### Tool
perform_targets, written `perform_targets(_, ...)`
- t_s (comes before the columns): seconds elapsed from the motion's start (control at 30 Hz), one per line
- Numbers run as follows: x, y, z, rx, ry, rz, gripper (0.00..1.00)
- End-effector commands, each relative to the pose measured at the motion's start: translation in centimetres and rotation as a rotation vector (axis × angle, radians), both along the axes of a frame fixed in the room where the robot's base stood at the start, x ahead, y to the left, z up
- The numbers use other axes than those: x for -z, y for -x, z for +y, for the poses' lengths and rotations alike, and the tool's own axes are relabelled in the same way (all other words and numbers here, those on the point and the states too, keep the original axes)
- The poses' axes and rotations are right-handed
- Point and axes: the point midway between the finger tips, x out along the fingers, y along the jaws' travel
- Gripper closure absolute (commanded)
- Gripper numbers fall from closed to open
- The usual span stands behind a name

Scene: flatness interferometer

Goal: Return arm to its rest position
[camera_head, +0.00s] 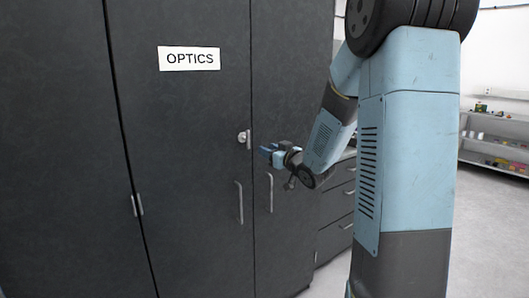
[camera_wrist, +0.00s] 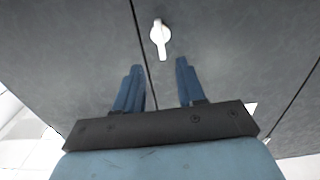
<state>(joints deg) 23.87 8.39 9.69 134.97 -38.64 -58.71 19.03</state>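My arm reaches forward from the right side of the head view toward a dark grey cabinet (camera_head: 190,130) labelled OPTICS. My gripper (camera_head: 266,151) is in front of the cabinet doors, a little right of the latch (camera_head: 244,137). In the wrist view my gripper (camera_wrist: 158,75) has its two blue fingers apart with nothing between them. The light-coloured latch (camera_wrist: 160,38) shows just beyond the fingertips, apart from them as far as I can see. The cabinet doors look shut.
Two vertical handles, the left one (camera_head: 239,202) and the right one (camera_head: 270,193), are on the doors below my gripper. A dark drawer unit (camera_head: 335,207) stands right of the cabinet. Shelves (camera_head: 495,128) with small items are at the far right. Pale floor (camera_head: 487,235) is clear there.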

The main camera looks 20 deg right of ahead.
Motion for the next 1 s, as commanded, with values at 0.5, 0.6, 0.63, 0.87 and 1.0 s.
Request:
perform_targets(0.5,-2.3,3.1,-0.3,0.175,0.129,0.163,0.61)
perform_targets(0.6,-2.9,5.1,-0.5,0.238,0.163,0.235,0.61)
perform_targets(0.63,-3.1,5.7,-0.6,0.257,0.17,0.258,0.61)
perform_targets(0.87,-4.0,11.8,-0.8,0.368,0.202,0.442,0.61)
perform_targets(1.0,-4.0,16.2,-0.4,0.406,0.201,0.566,0.61)
